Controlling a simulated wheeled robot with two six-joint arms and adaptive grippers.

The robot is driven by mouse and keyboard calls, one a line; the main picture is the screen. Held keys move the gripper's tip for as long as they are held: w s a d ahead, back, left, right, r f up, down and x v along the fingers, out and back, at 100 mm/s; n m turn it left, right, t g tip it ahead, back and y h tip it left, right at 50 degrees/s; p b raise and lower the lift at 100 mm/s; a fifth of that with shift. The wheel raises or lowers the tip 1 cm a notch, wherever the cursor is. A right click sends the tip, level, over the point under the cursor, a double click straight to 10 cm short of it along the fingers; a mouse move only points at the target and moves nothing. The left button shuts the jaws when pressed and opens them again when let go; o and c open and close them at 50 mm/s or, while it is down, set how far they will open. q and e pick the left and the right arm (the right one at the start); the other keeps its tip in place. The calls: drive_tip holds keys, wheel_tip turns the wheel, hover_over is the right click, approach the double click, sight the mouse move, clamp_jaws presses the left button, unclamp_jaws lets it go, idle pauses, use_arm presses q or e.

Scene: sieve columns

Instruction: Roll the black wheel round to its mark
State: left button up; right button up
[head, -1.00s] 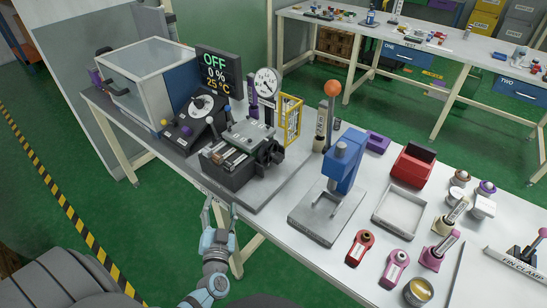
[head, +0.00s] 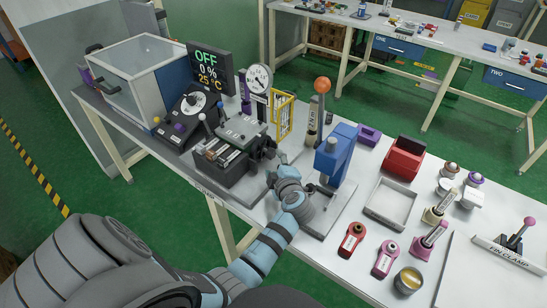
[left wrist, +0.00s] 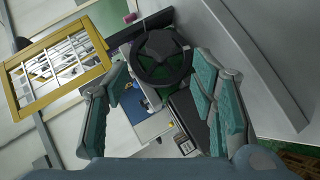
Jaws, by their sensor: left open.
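The black wheel (left wrist: 163,54) is round and spoked. In the left wrist view it faces me at the upper middle, beyond and between my fingertips. In the head view the wheel (head: 268,151) sits on the right side of a dark machine (head: 226,165), seen nearly edge-on and partly hidden. My left gripper (left wrist: 161,72) is open, with a teal-padded finger on either side of the wheel, and no clear contact shows. In the head view the left gripper (head: 279,165) is just right of the wheel. I cannot make out the mark. My right gripper is not in view.
A blue press (head: 337,158) stands close to the right of my left arm. A yellow frame (head: 284,117) and a dial gauge (head: 258,80) stand behind the wheel. A control box with a dial (head: 188,115) stands left of the machine. An empty grey tray (head: 392,205) lies farther right.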

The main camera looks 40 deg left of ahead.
sight(271, 156)
use_arm(q)
drive_tip(key=b+x, duration=0.2)
drive_tip(key=x, duration=0.5)
drive_tip(key=shift+d+f, duration=0.15)
drive_tip(key=shift+w+a, duration=0.3)
drive_tip(key=shift+a, duration=0.05)
drive_tip(key=shift+c, duration=0.6)
drive_tip(key=c, duration=1)
drive_tip(key=shift+f+n+t+b, duration=0.4)
drive_tip(key=shift+t+b, duration=0.2)
drive_tip(key=shift+b, duration=0.25)
drive_tip(key=shift+t+y+b, duration=0.3)
drive_tip(key=shift+b, duration=0.05)
drive_tip(key=shift+s+r+n, duration=0.1)
drive_tip(key=shift+r+n, duration=0.15)
drive_tip(key=shift+n, duration=0.05)
drive_tip(key=o, duration=1.1)
